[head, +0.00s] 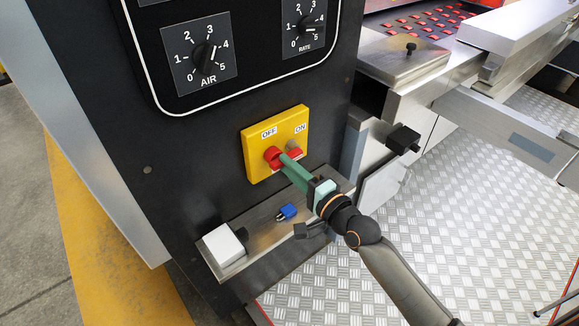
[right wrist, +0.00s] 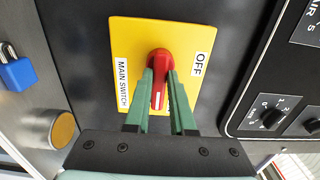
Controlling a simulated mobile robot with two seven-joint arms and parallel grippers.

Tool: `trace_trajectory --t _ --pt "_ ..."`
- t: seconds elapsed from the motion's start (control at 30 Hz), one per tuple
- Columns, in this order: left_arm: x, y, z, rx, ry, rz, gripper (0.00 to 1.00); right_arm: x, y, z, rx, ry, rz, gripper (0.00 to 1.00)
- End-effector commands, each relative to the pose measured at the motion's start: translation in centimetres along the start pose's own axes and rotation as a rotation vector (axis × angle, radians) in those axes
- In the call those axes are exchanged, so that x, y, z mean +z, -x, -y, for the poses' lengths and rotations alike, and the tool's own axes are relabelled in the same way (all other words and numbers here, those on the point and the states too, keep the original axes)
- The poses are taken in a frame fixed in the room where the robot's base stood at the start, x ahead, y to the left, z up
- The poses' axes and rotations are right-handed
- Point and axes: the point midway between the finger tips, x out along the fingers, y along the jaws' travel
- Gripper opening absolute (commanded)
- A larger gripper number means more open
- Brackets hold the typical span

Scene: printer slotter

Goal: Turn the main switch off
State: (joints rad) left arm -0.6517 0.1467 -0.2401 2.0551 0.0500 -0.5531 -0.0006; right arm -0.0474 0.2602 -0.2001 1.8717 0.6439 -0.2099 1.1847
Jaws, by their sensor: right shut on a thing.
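The main switch is a red rotary handle (head: 272,155) on a yellow plate (head: 256,171) on the black machine panel. The plate has OFF at its upper left and ON at its upper right in the head view. My right gripper (head: 287,163) has green fingers, one on each side of the handle, shut on it. In the right wrist view the red handle (right wrist: 159,62) stands between the fingertips of the gripper (right wrist: 159,84). There the yellow plate (right wrist: 130,50) shows its MAIN SWITCH and OFF labels. The fingers hide part of the handle. My left gripper is not in view.
Below the plate, a metal ledge (head: 262,236) bears a blue padlock (head: 287,212) and a white block (head: 223,244). The AIR dial (head: 204,57) and RATE dial (head: 306,25) are above. A metal tread floor (head: 480,220) lies to the right.

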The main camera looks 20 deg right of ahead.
Motion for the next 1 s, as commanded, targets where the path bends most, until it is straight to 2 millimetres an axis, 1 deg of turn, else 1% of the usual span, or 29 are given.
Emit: trace_trajectory --t 0.37,0.57,0.77,1.0 --pt "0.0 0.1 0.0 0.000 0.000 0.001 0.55 0.0 0.0 0.0 0.001 0.011 0.000 0.00" --pt "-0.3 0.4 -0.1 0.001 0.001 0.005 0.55 0.0 0.0 0.1 0.003 0.075 0.001 0.00" --pt "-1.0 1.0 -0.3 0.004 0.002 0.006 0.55 0.0 0.0 0.3 0.003 0.213 0.001 0.00" --pt "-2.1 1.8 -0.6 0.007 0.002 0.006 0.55 0.0 0.0 0.5 0.003 0.435 0.002 0.00"
